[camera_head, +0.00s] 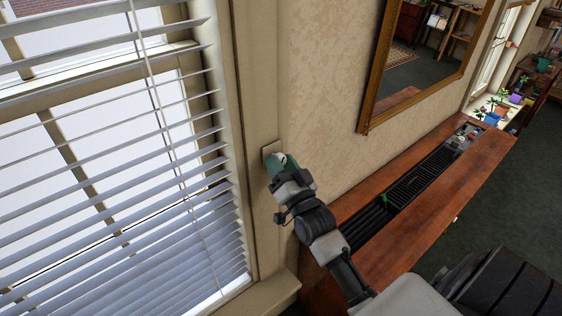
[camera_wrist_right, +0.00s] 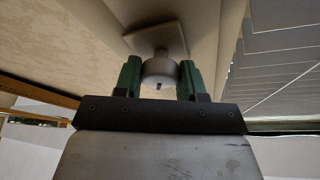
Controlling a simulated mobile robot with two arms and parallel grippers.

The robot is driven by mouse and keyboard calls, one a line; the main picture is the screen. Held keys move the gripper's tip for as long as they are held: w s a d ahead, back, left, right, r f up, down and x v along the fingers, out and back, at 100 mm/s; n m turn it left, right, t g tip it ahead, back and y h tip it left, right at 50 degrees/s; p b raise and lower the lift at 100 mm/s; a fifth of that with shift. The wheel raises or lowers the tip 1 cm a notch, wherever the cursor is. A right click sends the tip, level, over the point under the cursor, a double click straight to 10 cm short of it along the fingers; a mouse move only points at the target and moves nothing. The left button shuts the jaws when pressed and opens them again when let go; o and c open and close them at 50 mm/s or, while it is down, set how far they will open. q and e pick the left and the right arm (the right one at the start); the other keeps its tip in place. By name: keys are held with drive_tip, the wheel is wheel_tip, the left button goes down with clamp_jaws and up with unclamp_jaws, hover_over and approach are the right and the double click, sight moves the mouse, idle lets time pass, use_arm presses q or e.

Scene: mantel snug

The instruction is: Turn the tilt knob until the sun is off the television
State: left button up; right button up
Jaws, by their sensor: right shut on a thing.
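The tilt knob (camera_wrist_right: 160,70) is a round grey knob on a square plate (camera_wrist_right: 157,38), fixed to the window frame. In the head view the plate (camera_head: 270,149) shows beside the blind, and the knob is mostly hidden by my gripper. My right gripper (camera_head: 281,166) has green fingers and is at the knob; in the wrist view its fingers (camera_wrist_right: 160,75) stand on both sides of the knob. The blind (camera_head: 130,190) has white slats that are tilted with gaps between them, and bright light shows through. No television is in view. My left gripper is not in view.
A wooden mantel shelf (camera_head: 400,245) with a dark grille (camera_head: 415,180) runs along the wall right of my right arm. A gold-framed mirror (camera_head: 375,100) hangs above it. A window sill (camera_head: 270,295) juts out below the frame. Potted plants (camera_head: 500,105) stand at the far right.

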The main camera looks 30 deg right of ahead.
drive_tip(key=o, duration=0.9)
drive_tip(key=shift+s, duration=0.1)
drive_tip(key=b+v, duration=0.3)
drive_tip(key=v, duration=0.7)
drive_tip(key=shift+s+f+b, duration=0.15)
drive_tip(key=shift+s+b, duration=0.2)
drive_tip(key=shift+a+f, duration=0.1)
